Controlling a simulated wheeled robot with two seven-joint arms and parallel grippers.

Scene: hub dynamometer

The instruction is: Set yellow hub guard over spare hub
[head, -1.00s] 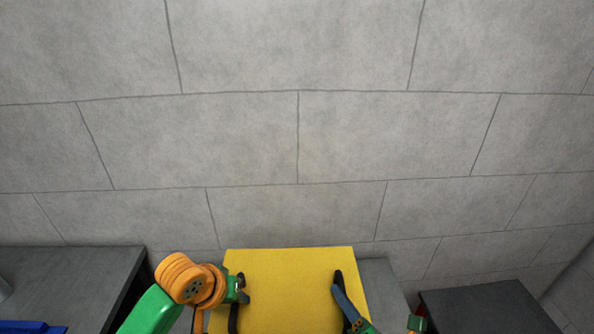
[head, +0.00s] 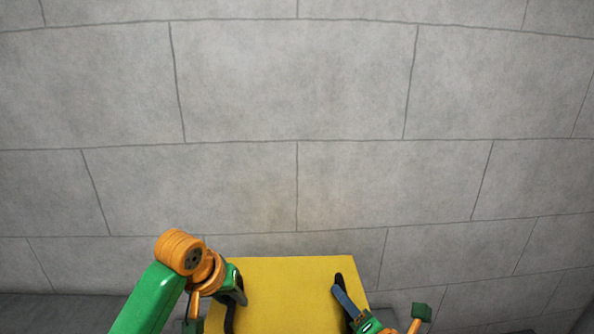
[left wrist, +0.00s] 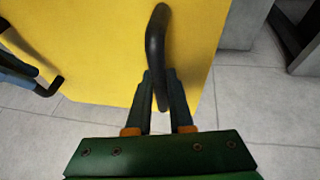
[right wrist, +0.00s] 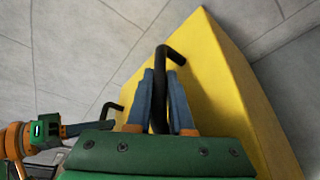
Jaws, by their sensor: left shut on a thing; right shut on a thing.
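The yellow hub guard (head: 290,290) is a large yellow box with black handles, low in the middle of the head view, its lower part cut off. My left gripper (head: 236,297) is shut on the guard's left black handle, which shows clearly in the left wrist view (left wrist: 157,40). My right gripper (head: 339,287) is shut on the right black handle, seen between its blue fingers in the right wrist view (right wrist: 160,70). The guard hangs between both grippers, above the tiled floor in the left wrist view. The spare hub is not seen in any view.
A grey block wall (head: 300,120) fills most of the head view behind the guard. In the left wrist view, a grey block (left wrist: 245,22) and a dark object stand on the pale tiled floor (left wrist: 255,100) at the upper right.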

